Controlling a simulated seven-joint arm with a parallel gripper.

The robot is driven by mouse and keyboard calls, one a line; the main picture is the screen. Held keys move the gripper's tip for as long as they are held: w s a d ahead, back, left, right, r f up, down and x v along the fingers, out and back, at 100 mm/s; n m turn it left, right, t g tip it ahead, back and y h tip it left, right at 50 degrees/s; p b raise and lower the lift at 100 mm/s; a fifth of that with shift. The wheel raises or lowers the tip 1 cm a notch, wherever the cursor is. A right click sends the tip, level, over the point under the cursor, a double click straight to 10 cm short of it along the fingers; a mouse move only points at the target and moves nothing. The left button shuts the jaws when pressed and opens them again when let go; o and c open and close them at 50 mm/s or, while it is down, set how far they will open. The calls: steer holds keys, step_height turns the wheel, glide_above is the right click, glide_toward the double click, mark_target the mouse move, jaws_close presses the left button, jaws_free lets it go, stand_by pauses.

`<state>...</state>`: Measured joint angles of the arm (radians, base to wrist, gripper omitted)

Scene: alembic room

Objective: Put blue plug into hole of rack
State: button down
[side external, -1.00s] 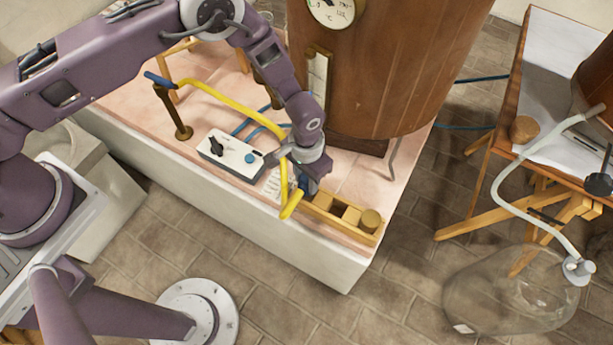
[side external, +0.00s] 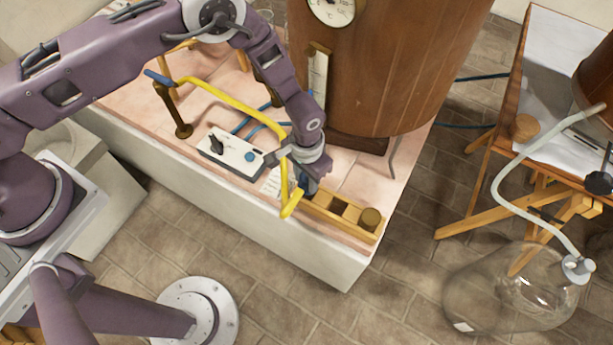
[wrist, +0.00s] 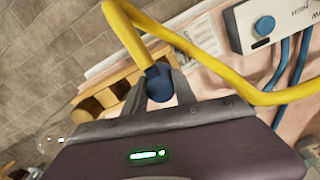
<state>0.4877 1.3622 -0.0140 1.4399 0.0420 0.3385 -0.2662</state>
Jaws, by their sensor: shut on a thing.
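The blue plug (wrist: 158,84) shows between my gripper's fingers in the wrist view, with a yellow hose (wrist: 222,72) running to it. In the side view my gripper (side external: 305,184) is shut on the plug, low at the left end of the wooden rack (side external: 318,215). The rack lies along the front edge of the pink-topped bench, and its square openings show to the right of my gripper. It also shows in the wrist view (wrist: 118,87). My fingers and the hose hide the plug's lower end, so I cannot tell whether it is in a hole.
A white control box (side external: 230,155) with a blue knob sits left of my gripper. A large wooden vessel (side external: 385,75) stands close behind. A round brown stopper (side external: 371,219) is at the rack's right end. The yellow hose (side external: 222,97) loops close around my gripper.

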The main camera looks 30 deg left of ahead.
steer(key=shift+f, duration=1.4)
stand_by(2.3)
steer(key=c, duration=0.9)
jaws_free()
steer(key=shift+r, duration=0.15)
steer(key=shift+r, duration=3.4)
